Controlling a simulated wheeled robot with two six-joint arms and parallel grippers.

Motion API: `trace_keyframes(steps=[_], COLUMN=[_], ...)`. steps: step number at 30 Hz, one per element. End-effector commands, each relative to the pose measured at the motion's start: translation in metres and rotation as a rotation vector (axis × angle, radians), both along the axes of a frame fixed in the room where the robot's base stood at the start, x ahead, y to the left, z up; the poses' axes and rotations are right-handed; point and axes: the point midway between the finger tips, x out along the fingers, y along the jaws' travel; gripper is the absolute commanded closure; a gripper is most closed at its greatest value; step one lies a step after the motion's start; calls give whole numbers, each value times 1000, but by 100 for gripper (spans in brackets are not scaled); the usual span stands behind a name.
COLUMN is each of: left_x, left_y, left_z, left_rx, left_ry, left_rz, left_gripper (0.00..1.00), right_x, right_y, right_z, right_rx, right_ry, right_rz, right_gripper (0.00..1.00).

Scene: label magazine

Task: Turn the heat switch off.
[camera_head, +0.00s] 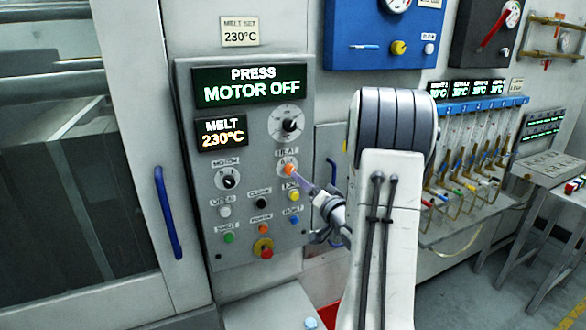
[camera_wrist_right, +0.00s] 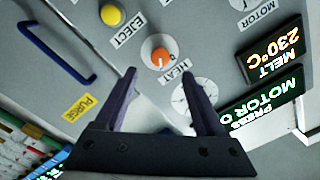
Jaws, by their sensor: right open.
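The heat switch is an orange knob (camera_head: 289,169) on a pale round dial, right of centre on the grey control panel (camera_head: 200,165). In the right wrist view the knob (camera_wrist_right: 160,57) sits ahead of my fingers, between their lines, with the HEAT label beside it. My right gripper (camera_head: 302,180) is close to the knob in the head view; its fingers partly overlap the area beside the dial. In the right wrist view my right gripper (camera_wrist_right: 160,85) is open, with nothing between its fingers. Whether a finger touches the knob is unclear. My left gripper is not in view.
The motor knob (camera_head: 228,179) is left of the heat switch, and another dial (camera_head: 289,124) is above it. Several coloured buttons sit below, including a red one (camera_head: 266,253). A blue handle (camera_head: 331,172) stands right of the panel. The display (camera_head: 249,87) reads PRESS MOTOR OFF.

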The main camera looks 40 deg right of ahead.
Motion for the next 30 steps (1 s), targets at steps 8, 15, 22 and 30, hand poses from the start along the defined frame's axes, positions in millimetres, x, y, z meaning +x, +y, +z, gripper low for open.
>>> trace_keyframes(steps=[8, 15, 22, 30], left_x=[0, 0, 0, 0], left_y=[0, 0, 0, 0], left_z=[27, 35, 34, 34], left_rx=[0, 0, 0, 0], left_ry=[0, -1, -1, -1], left_rz=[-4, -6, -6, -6], left_gripper=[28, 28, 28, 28], right_x=[52, 73, 75, 75], right_y=[-9, -14, -15, -15], right_z=[3, 1, 0, 0], right_rx=[0, -2, -3, -3], right_ry=[3, 2, 3, 3], right_rz=[3, 0, -1, -1], right_gripper=[28, 28, 28, 100])
